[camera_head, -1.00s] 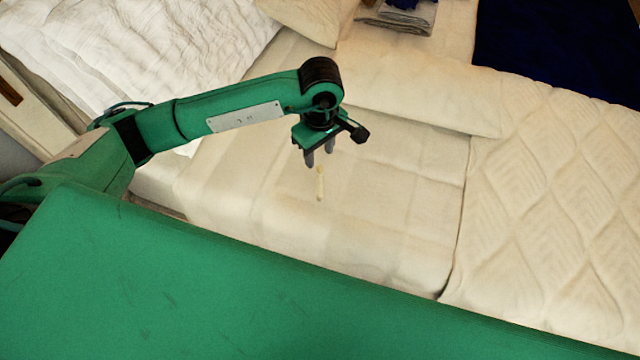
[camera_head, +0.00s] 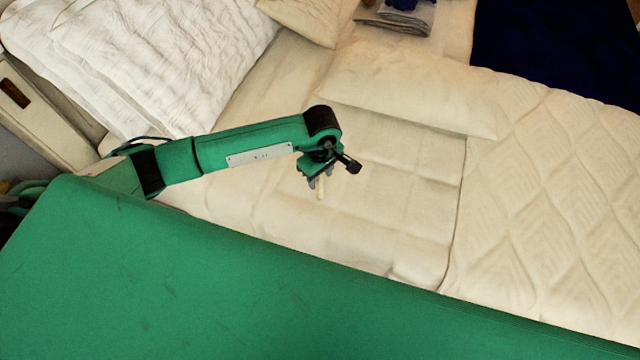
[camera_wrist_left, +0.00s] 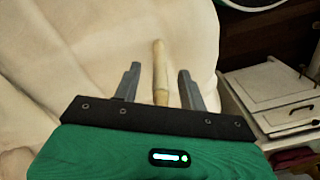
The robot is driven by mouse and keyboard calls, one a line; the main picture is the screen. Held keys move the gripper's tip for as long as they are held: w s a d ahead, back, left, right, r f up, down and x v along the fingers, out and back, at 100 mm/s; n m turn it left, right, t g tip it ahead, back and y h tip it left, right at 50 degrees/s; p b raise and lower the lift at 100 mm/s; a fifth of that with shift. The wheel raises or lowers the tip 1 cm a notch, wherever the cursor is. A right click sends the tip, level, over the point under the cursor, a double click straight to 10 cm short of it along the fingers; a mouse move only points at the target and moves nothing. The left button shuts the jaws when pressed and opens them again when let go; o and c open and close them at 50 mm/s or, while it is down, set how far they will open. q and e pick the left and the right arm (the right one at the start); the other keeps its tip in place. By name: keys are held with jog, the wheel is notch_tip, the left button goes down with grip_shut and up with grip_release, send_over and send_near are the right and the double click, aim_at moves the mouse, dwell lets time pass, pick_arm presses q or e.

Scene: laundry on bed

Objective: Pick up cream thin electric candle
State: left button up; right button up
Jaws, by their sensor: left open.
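The cream thin electric candle (camera_head: 320,190) lies on the cream bed cover, just below my left gripper (camera_head: 320,180) in the head view. Its upper end is hidden by the gripper there. In the left wrist view the candle (camera_wrist_left: 160,70) lies lengthwise between the two grey fingers of my left gripper (camera_wrist_left: 158,82), with a gap on each side. The left gripper is open and its fingers do not touch the candle. My right gripper is not in view.
The bed (camera_head: 400,220) around the candle is clear. White pillows (camera_head: 140,60) lie at the upper left, folded grey cloths (camera_head: 400,18) at the top, and a dark blue cloth (camera_head: 560,50) at the upper right. A white cabinet (camera_wrist_left: 275,95) stands at the right in the wrist view.

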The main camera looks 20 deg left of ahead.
pick_arm(q)
grip_shut()
